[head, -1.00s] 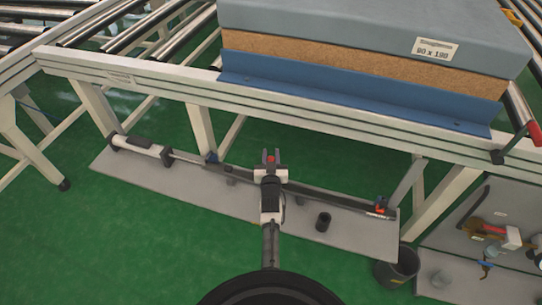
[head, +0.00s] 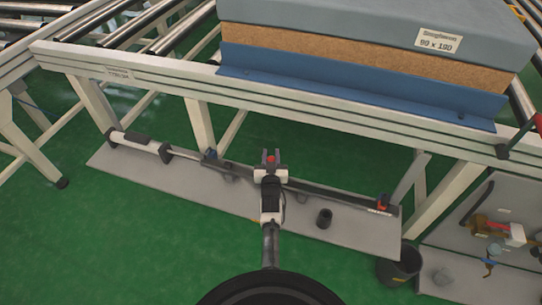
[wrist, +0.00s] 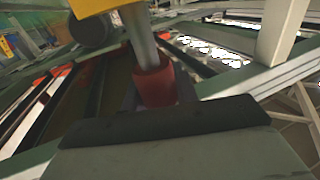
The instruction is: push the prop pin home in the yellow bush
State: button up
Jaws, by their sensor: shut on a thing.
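The prop pin shows in the wrist view as a grey metal shaft (wrist: 139,38) with a red end piece (wrist: 155,82). The yellow bush (wrist: 95,6) is at the top edge of the wrist view, mostly cut off. The shaft runs up beside or into it; I cannot tell how deep. My gripper (head: 270,158) is shut on the red end of the pin, with a bit of red between its fingers in the head view. A dark finger crosses the lower wrist view below the red piece. The bush cannot be made out in the head view.
The pale conveyor frame (head: 120,75) with a grey mattress (head: 350,20) stands ahead. Below it, a long pole (head: 330,194) lies along a grey plate (head: 225,195).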

jog(key=shift+f+b, duration=1.45)
jog(key=shift+f, duration=0.15)
jog(key=shift+s+f+b, duration=0.25)
jog(key=shift+f+b, duration=0.35)
jog(key=shift+b, duration=0.1)
jog(key=shift+w+r+p, duration=0.1)
jog(key=shift+r+p, duration=0.4)
jog(key=shift+p, duration=0.3)
jog(key=shift+r, duration=0.15)
jog(key=shift+w+r+p, duration=0.15)
jog(key=shift+r+p, duration=1.6)
jog(key=shift+r, duration=0.6)
jog(key=shift+f+b, duration=1.85)
jog(key=shift+f, duration=0.15)
